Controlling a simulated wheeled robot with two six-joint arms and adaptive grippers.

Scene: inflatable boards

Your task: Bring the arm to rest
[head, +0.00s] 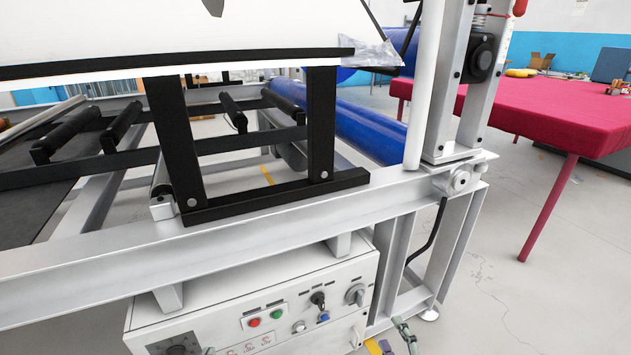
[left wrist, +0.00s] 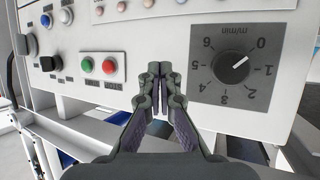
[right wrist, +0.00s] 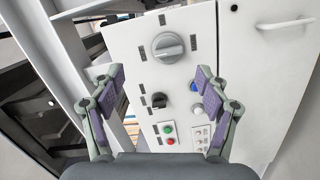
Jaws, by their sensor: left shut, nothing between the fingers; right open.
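My left gripper (left wrist: 160,72) is shut and empty in the left wrist view. Its fingertips are in front of the white control box (left wrist: 150,112), between the red button (left wrist: 108,66) and the grey speed dial (left wrist: 236,66); whether they touch it I cannot tell. My right gripper (right wrist: 160,75) is open and empty in the right wrist view. Its fingers are spread in front of the same box, either side of the large grey rotary switch (right wrist: 168,47). In the head view, a small grey-green piece, perhaps a right finger, shows at the bottom edge beside the box.
The control box (head: 240,280) hangs under a light metal machine frame (head: 260,228) with black supports and rollers. A blue roll (head: 360,125) lies behind it. A red-topped table (head: 555,110) stands at the right. Grey floor (head: 500,220) is open between machine and table.

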